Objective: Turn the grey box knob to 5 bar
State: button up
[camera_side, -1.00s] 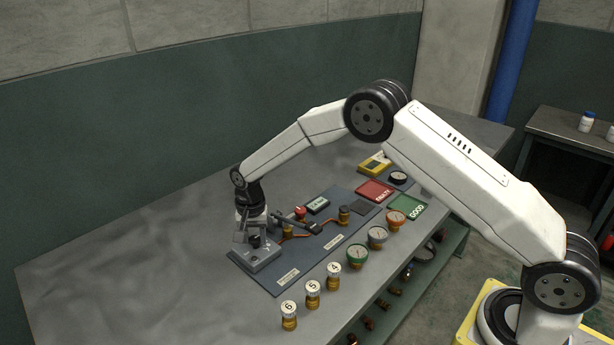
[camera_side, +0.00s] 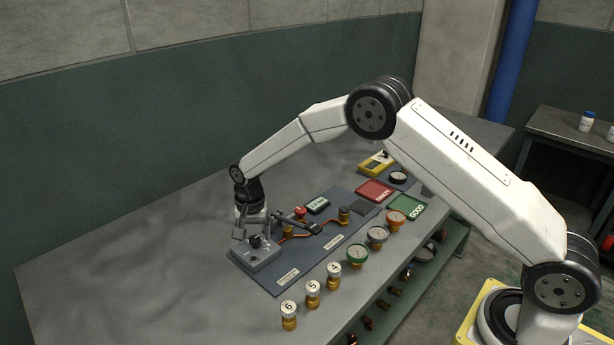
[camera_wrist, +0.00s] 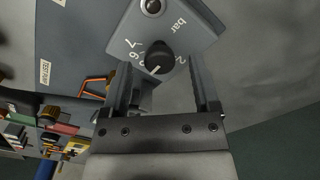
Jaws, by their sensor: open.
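The grey box (camera_side: 262,256) sits at the left end of the blue-grey board; it also shows in the wrist view (camera_wrist: 190,28), with "bar" printed on it. Its black knob (camera_wrist: 160,62) is ringed by printed numbers, of which 7, 6 and 2 are legible. The knob's white mark points down-left in the wrist view; the number there is too small to read. My gripper (camera_wrist: 160,70) is open, its fingers on either side of the knob in that view and apart from it. In the side view my gripper (camera_side: 250,232) is just above and behind the knob (camera_side: 256,241).
Orange-brown piping with brass fittings (camera_side: 345,212) lies right of the box. Numbered brass pieces (camera_side: 312,290) and round gauges (camera_side: 356,253) line the front edge. Red (camera_side: 374,190) and green (camera_side: 406,207) trays stand further right. The table's left part is clear.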

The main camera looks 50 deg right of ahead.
aim_at(255, 238)
jog(key=shift+r, duration=3.5)
